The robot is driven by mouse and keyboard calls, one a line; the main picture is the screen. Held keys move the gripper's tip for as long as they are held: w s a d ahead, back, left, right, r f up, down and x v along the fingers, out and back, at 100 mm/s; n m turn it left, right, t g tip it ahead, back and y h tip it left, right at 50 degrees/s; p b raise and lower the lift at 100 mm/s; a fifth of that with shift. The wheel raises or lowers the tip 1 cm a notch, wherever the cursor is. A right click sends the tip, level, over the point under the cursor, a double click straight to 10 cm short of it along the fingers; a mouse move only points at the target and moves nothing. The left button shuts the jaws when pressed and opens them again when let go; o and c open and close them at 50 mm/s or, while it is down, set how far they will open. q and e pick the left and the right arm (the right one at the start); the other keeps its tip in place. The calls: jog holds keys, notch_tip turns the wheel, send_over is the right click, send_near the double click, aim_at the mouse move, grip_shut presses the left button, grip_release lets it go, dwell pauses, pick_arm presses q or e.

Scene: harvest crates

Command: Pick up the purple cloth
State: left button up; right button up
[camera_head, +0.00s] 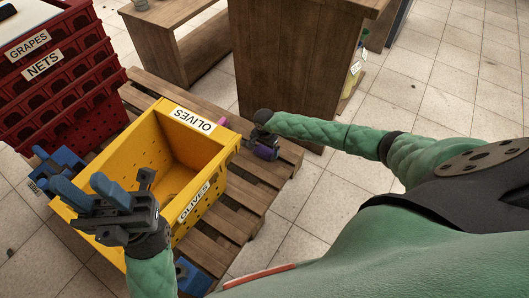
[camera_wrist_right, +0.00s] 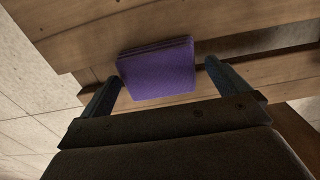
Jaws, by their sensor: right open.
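The purple cloth (camera_wrist_right: 158,70) is a folded, flat block lying on the wooden pallet. It sits between the two spread fingers of my right gripper (camera_wrist_right: 162,86) in the right wrist view, with the fingers on either side and not closed on it. In the head view the cloth (camera_head: 265,152) shows just below my right gripper (camera_head: 259,141), to the right of the yellow crate, partly hidden by the gripper. My left gripper (camera_head: 90,193) is over the near left side of the yellow crate, its blue fingers apart and nothing seen between them.
The yellow OLIVES crate (camera_head: 228,143) stands on the slatted pallet (camera_head: 247,196). Red stacked crates (camera_head: 70,62) stand at the left. A wooden cabinet (camera_head: 290,60) stands just behind the pallet. Tiled floor is clear at right.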

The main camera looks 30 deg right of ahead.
aim_at(267, 149)
jog(key=shift+f, duration=0.1)
jog(key=shift+c, duration=0.2)
jog(key=c, duration=1)
jog(key=shift+o, duration=0.2)
jog(key=shift+r, duration=0.4)
jog(key=r, duration=0.2)
jog(key=d+r+p, duration=0.1)
jog(key=r, duration=0.1)
jog(key=shift+s, duration=0.15)
jog(key=s+d+r+p, duration=0.1)
jog(key=d+r, duration=0.2)
jog(key=d, duration=0.2)
jog(key=s+d+r, duration=0.2)
jog(key=d+r, duration=0.1)
jog(key=d, duration=0.2)
jog(key=shift+s+p, duration=0.25)
jog(key=shift+p, duration=0.1)
